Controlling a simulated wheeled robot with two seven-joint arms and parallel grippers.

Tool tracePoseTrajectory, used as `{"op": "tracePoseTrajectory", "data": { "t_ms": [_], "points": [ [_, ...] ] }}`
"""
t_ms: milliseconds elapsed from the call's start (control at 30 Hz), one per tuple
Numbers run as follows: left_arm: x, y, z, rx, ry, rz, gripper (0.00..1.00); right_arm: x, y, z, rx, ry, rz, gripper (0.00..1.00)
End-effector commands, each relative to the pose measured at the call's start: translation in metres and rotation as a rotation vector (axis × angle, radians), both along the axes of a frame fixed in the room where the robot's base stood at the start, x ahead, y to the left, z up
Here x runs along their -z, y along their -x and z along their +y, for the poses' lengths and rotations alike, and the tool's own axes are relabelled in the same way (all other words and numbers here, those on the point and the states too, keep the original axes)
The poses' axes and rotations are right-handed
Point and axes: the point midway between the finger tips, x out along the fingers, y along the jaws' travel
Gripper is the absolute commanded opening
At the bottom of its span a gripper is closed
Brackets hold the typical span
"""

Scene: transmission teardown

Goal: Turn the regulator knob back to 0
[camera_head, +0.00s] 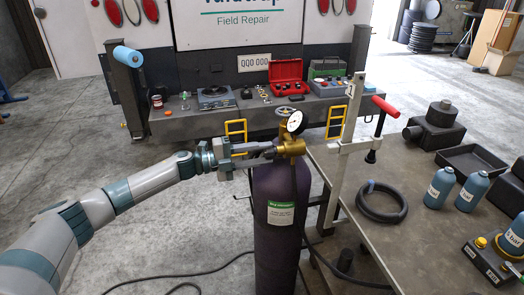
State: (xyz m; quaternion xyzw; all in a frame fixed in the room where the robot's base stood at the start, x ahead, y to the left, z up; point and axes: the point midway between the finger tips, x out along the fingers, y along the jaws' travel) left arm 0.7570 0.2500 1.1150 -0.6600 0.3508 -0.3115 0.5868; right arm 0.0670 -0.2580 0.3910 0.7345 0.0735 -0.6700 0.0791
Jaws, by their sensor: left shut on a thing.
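A purple gas cylinder (274,240) with a green-and-white label stands upright in the middle of the head view. A brass regulator (291,146) with a round white gauge (294,121) sits on its top. The gauge is too small to read. My left gripper (268,151) reaches in from the left and is shut at the regulator's left side, on what appears to be the regulator knob. The fingers largely hide the knob, so its setting cannot be seen. My right gripper is not in view.
A workbench (415,210) at right holds a black hose coil (381,201), blue bottles (440,187), a black tray (471,160) and a red-handled clamp (347,145). A truck tailgate (230,119) behind carries a red case (287,78). Cables lie on the floor. Floor at left is open.

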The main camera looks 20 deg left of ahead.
Motion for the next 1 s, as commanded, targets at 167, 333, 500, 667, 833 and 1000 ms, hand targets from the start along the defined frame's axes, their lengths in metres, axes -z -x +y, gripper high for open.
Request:
{"op": "tracePoseTrajectory", "data": {
  "t_ms": [167, 333, 500, 667, 833, 1000],
  "points": [
    [-0.004, -0.001, 0.001, -0.002, 0.095, 0.14, 0.1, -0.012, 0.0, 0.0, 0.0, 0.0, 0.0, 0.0],
    [-0.004, -0.001, 0.001, -0.002, 0.186, 0.274, 0.1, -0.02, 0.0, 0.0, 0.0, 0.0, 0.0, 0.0],
    [-0.004, -0.001, 0.001, -0.003, 0.276, 0.407, 0.1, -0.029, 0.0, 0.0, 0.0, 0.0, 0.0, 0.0],
    [-0.004, -0.001, 0.001, -0.002, 0.359, 0.53, 0.1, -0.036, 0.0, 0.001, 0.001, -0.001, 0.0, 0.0],
    [-0.003, -0.001, 0.002, -0.003, 0.434, 0.641, 0.1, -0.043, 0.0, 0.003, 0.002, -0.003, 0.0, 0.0],
    [-0.003, -0.001, 0.001, -0.002, 0.487, 0.722, 0.1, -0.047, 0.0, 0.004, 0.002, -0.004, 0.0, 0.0]
  ]
}}
